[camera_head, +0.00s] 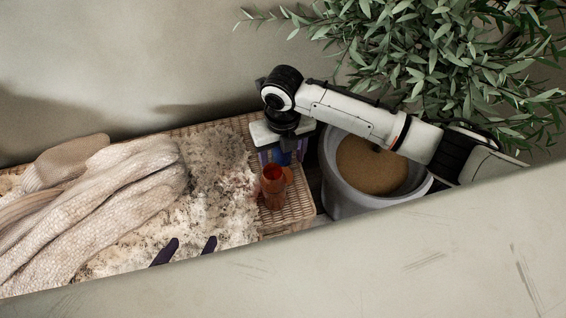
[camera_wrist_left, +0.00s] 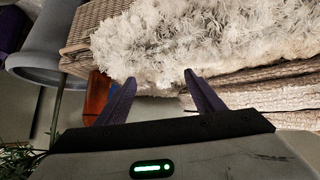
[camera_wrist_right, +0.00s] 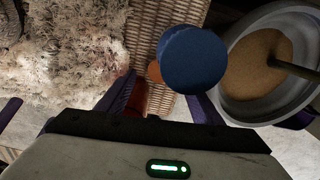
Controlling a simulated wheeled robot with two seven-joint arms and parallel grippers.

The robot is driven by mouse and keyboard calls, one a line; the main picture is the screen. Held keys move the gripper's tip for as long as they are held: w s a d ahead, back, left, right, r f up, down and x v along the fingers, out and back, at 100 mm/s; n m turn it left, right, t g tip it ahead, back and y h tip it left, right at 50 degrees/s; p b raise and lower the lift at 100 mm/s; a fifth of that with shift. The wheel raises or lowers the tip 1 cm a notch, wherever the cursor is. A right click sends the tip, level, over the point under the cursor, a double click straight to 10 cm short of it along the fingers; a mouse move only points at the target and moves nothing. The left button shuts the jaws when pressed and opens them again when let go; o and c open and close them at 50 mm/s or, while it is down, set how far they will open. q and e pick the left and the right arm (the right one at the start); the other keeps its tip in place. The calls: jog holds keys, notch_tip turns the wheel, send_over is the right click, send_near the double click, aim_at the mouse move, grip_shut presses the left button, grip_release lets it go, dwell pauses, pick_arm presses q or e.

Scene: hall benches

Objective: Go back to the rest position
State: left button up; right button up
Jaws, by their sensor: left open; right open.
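My left gripper (camera_head: 188,247) shows only its two purple fingertips, apart and empty, at the front edge of the bench by the shaggy pale throw; the pale foreground panel hides the rest. In the left wrist view its open fingers (camera_wrist_left: 160,78) face the throw. My right gripper (camera_head: 283,157) is over the wicker bench end, pointing down, its fingers apart. A blue round-topped object (camera_wrist_right: 193,60) shows close to its fingers in the right wrist view; I cannot tell whether they touch it. A red-orange translucent mug (camera_head: 273,187) stands just in front of this gripper.
The wicker bench (camera_head: 298,203) carries the shaggy throw (camera_head: 222,190) and a folded knit blanket (camera_head: 110,205). A grey planter (camera_head: 345,200) with brown soil stands right of the bench, under my right arm. Leafy branches (camera_head: 430,50) hang behind that arm. A pale panel (camera_head: 400,265) fills the foreground.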

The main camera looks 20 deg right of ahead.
pick_arm(q)
jog(key=shift+w+a+r+p, duration=0.1)
jog(key=shift+w+r+p, duration=0.1)
jog(key=shift+r+p, duration=0.25)
jog(key=shift+w, duration=0.15)
pick_arm(e)
notch_tip(320, 180, up, 6)
jog(key=shift+r, duration=0.1)
